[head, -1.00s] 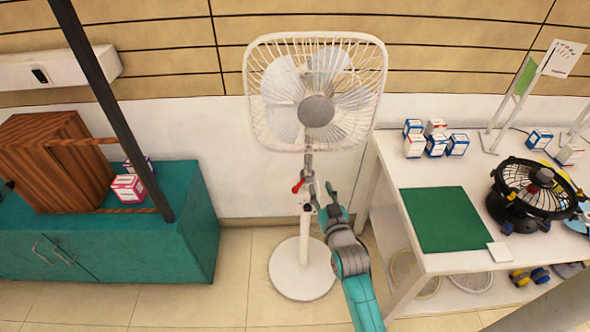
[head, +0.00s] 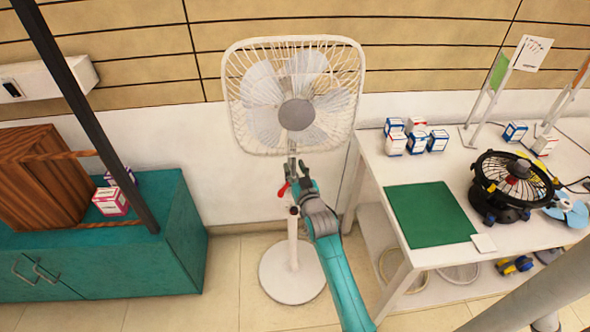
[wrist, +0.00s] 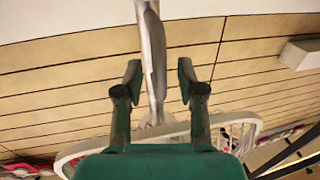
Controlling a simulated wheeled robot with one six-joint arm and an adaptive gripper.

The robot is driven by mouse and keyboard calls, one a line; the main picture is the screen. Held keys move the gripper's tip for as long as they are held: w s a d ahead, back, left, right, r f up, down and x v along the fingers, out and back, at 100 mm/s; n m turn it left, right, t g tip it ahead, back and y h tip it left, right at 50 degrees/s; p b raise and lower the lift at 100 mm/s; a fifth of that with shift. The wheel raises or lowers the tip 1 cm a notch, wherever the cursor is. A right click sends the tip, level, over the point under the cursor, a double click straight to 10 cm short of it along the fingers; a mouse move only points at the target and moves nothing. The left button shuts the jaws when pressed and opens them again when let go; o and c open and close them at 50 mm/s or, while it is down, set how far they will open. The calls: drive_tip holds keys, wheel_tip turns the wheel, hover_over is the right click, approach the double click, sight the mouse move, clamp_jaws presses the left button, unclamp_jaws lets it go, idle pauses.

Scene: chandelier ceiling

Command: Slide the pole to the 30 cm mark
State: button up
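A white standing fan (head: 296,114) faces me, with its caged head upright on a pole. The upper metal pole (head: 292,166) rises from a thicker white lower tube (head: 293,235) on a round white base (head: 292,285). A red lever (head: 284,189) sits where the two meet. My gripper (head: 298,172) is at the upper pole, just above the red lever and below the fan head. In the wrist view, the pole (wrist: 154,60) runs between my two open fingers (wrist: 158,85), with gaps on both sides. The fan cage (wrist: 245,122) also shows there. I see no legible scale marks.
A teal cabinet (head: 120,262) with a wooden box (head: 35,185) stands at the left, behind a dark post (head: 90,115). At the right, a white table (head: 375,172) holds a green mat (head: 428,215), small boxes and a black fan (head: 510,185). Floor around the base is clear.

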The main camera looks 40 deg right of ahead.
sight(295, 90)
clamp_jaws()
wheel_tip(295, 90, up, 27)
drive_tip(key=shift+r, duration=0.15)
idle(0.5)
drive_tip(key=shift+r, duration=0.1)
drive_tip(key=shift+c, duration=1.2)
unclamp_jaws()
drive_tip(key=shift+o, duration=1.2)
drive_tip(key=shift+f, duration=0.2)
